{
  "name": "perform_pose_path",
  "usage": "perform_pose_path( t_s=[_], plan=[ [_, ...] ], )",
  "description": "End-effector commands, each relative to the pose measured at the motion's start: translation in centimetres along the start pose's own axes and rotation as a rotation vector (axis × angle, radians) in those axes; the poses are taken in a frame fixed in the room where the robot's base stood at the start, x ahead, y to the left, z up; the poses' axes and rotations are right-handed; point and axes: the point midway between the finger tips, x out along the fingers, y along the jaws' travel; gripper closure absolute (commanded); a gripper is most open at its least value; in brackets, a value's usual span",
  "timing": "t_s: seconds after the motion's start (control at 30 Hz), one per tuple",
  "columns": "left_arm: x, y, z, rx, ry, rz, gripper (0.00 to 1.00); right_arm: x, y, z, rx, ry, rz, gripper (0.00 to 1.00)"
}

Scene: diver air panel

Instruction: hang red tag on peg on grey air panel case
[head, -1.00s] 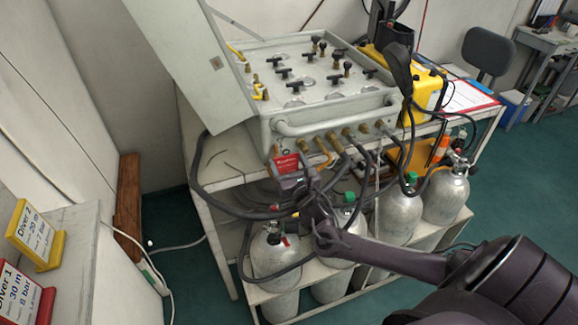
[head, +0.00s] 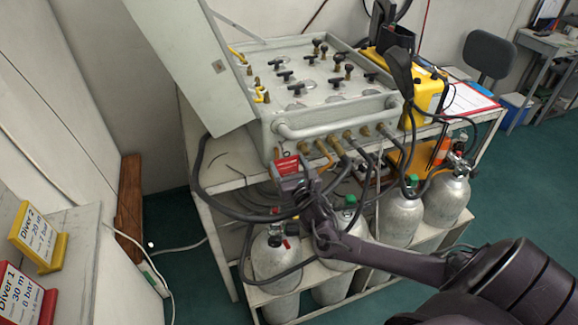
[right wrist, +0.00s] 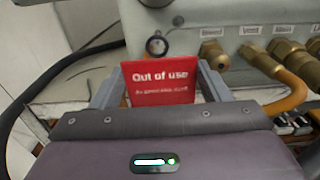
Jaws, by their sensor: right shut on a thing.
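The red tag (head: 287,165) is held upright in my right gripper (head: 291,174), in front of the grey air panel case (head: 330,112). In the right wrist view the red tag (right wrist: 160,83) reads "Out of use" and sits between the two fingers of my right gripper (right wrist: 158,90). A dark round peg (right wrist: 157,45) shows on the case front just above the tag's top edge. I cannot tell whether tag and peg touch. My left gripper is not in view.
Brass fittings (right wrist: 268,58) with hoses line the case front right of the tag. An orange hose (right wrist: 292,95) runs close to the right finger. The case lid (head: 190,65) stands open at left. Gas cylinders (head: 277,262) stand on the shelf below.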

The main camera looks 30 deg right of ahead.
Motion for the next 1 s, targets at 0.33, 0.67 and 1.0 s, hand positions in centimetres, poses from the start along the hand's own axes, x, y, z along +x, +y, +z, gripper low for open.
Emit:
perform_pose_path(
  t_s=[0.33, 0.67, 1.0],
  plan=[
    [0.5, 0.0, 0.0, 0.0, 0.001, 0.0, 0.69, 1.0, 0.0, 0.0, 0.001, -0.002, 0.0, 0.52],
    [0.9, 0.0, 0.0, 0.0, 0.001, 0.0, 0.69, 1.9, 0.0, 0.0, 0.001, -0.002, -0.001, 0.52],
    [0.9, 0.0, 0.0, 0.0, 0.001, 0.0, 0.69, 2.0, 0.0, 0.1, 0.001, -0.001, 0.0, 0.52]
  ],
)
